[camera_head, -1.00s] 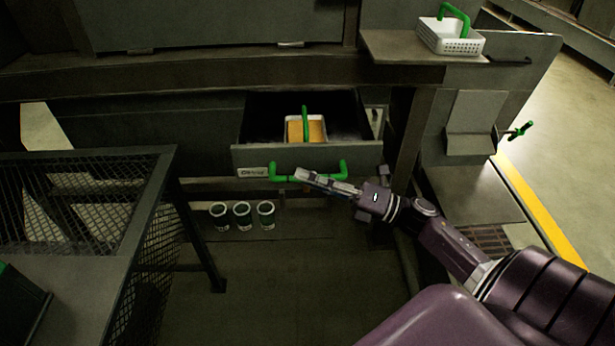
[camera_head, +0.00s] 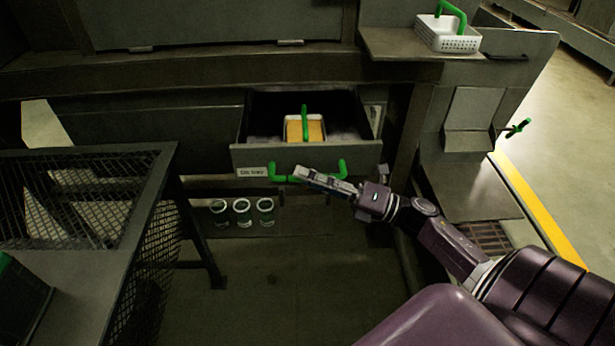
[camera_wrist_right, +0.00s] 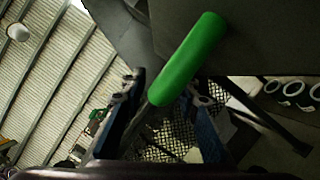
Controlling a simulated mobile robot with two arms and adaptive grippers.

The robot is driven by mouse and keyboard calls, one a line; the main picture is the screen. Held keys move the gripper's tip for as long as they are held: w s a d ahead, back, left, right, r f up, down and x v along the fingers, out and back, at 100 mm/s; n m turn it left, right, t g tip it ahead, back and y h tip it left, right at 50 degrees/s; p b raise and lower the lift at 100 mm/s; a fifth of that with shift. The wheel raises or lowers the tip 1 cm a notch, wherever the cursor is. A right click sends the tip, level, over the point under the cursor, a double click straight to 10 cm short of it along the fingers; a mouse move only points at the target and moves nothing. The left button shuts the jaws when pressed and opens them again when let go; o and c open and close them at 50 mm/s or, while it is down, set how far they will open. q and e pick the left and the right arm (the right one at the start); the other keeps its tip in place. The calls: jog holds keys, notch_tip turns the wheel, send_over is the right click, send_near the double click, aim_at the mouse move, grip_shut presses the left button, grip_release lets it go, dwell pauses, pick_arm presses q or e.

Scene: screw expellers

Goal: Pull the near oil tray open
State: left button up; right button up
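The oil tray (camera_head: 305,158) is a dark grey drawer, out from its housing with its inside in view. Its front carries an "Oil tray" label (camera_head: 252,172) and a green handle (camera_head: 283,179). My right gripper (camera_head: 308,174) is at the handle, its fingers overlapping the bar in the head view. In the right wrist view the green handle (camera_wrist_right: 188,60) runs down toward the space between the gripper's parted fingers (camera_wrist_right: 163,90). I see a gap beside the bar, so the fingers look open; contact is unclear. My left gripper is out of view.
A white basket (camera_head: 290,131) with yellowish contents and a green handle stands in the tray. Several green-and-white cups (camera_head: 242,212) stand below. A mesh-sided table (camera_head: 150,200) is at left. Another white basket (camera_head: 447,38) sits on the upper right shelf.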

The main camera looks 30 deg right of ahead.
jog(key=v, duration=1.2)
dwell(0.3)
